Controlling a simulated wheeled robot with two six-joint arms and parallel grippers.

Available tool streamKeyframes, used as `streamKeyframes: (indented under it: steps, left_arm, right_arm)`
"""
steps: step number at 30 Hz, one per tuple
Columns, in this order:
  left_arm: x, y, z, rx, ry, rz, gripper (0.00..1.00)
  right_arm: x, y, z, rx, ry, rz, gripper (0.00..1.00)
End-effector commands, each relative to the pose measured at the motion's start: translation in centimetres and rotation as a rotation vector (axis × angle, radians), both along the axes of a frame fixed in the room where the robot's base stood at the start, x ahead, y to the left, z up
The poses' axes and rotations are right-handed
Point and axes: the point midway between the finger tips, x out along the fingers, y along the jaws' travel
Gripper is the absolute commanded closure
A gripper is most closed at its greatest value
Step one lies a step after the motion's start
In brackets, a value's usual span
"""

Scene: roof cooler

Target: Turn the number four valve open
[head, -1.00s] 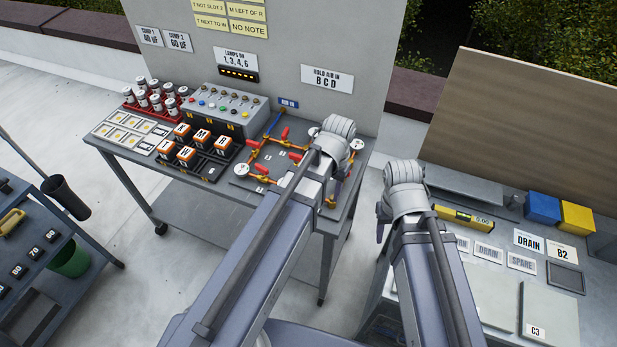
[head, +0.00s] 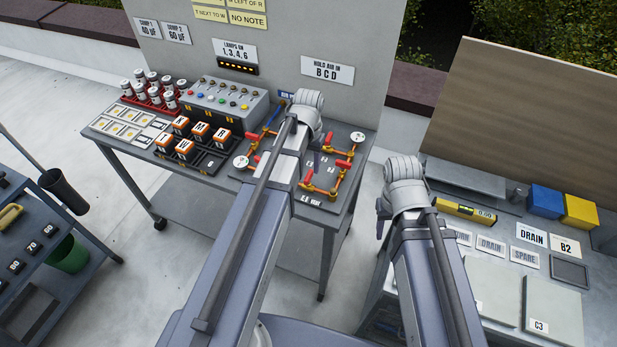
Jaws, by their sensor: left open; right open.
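The valve board (head: 283,188) lies on the grey table, with brass pipes and several red-handled valves. Red handles show at the right of the board, one of them a lower right valve handle (head: 332,193). Number labels are too small to read, so I cannot tell which valve is number four. My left gripper (head: 317,163) is over the middle of the board, its arm covering part of the pipes; its fingers are mostly hidden and I see nothing held. My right gripper (head: 382,209) is right of the table, in the gap before the right bench, apart from the valves.
White gauges (head: 357,137) stand on the board. Left of it are a lamp box (head: 222,104), orange-topped blocks (head: 184,148) and a red rack of cans (head: 150,98). A sign panel (head: 290,35) rises behind. The right bench (head: 474,262) holds boxes and label plates.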

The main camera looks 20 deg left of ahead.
Motion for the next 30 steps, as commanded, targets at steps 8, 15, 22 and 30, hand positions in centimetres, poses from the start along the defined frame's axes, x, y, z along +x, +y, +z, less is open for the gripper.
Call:
streamKeyframes:
  steps: [8,15,22,30]
  left_arm:
    - [0.0,0.0,-4.0,0.000,0.000,0.000,0.53]
    - [0.0,0.0,-4.5,0.000,0.000,0.000,0.53]
    - [0.0,0.0,-4.4,0.000,0.000,0.000,0.60]
    - [0.0,0.0,-4.4,0.000,0.000,0.000,0.91]
  right_arm:
    - [0.0,0.0,-4.0,0.000,0.000,-0.001,0.50]
    - [0.0,0.0,-4.4,0.000,0.000,-0.001,0.50]
    - [0.0,0.0,-4.4,0.000,0.000,-0.001,0.50]
    - [0.0,0.0,-4.4,0.000,0.000,-0.001,0.50]
